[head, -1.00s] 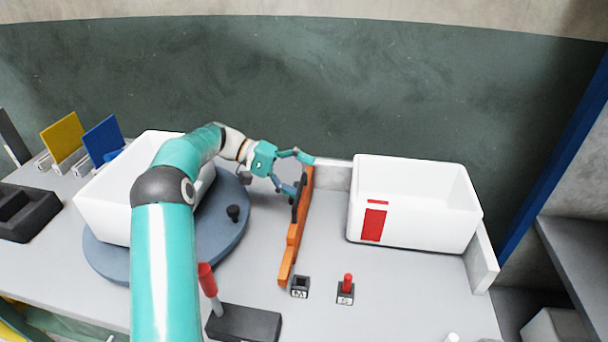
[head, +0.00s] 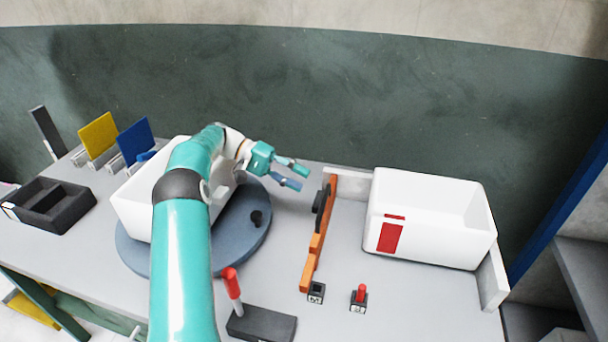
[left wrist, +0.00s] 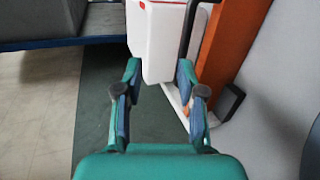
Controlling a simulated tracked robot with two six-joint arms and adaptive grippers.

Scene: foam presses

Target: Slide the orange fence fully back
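The orange fence (head: 317,243) stands on the grey table in the middle of the head view, running from the rear wall towards the front. A black handle (head: 319,199) is on its left face near the rear end. My left gripper (head: 298,178) is open and empty, up and left of the handle, apart from the fence. In the left wrist view the two fingers (left wrist: 158,68) are spread with nothing between them. The fence (left wrist: 233,38) is right of them there, with the black handle beside it. My right gripper is not in view.
A white bin with a red label (head: 430,240) stands right of the fence. Another white bin (head: 132,212) sits on a blue turntable (head: 240,236) at left. Two small dark blocks (head: 316,294) (head: 358,302) lie near the fence's front end. A red lever (head: 232,284) rises from a black base.

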